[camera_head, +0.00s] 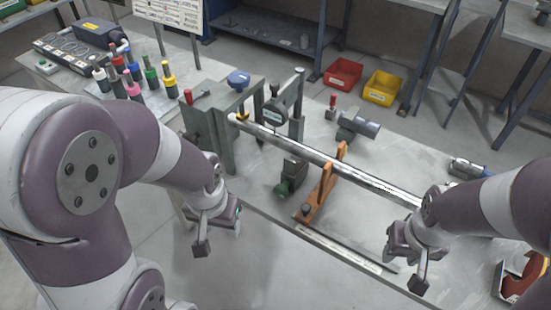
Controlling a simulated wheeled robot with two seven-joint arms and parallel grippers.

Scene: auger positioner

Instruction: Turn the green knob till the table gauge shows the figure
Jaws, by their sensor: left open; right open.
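A small green knob (283,188) sticks out at the front of a dark block under the long steel bar, near the middle of the bench. A grey dial-like unit (274,112) stands on the fixture behind the bar; I cannot tell if it is the table gauge, and no figure is legible. My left gripper (219,237) is open and empty, in front of the bench edge, left of and lower in the picture than the green knob. My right gripper (404,267) is open and empty, near the front bench edge, well right of the knob. Neither touches the knob.
The steel bar (340,172) runs across the bench through an orange bracket (321,190). A blue knob (238,78) tops the grey fixture. Several colour-handled tools stand at the left. A red bin (342,74) and a yellow bin (382,88) lie behind the bench.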

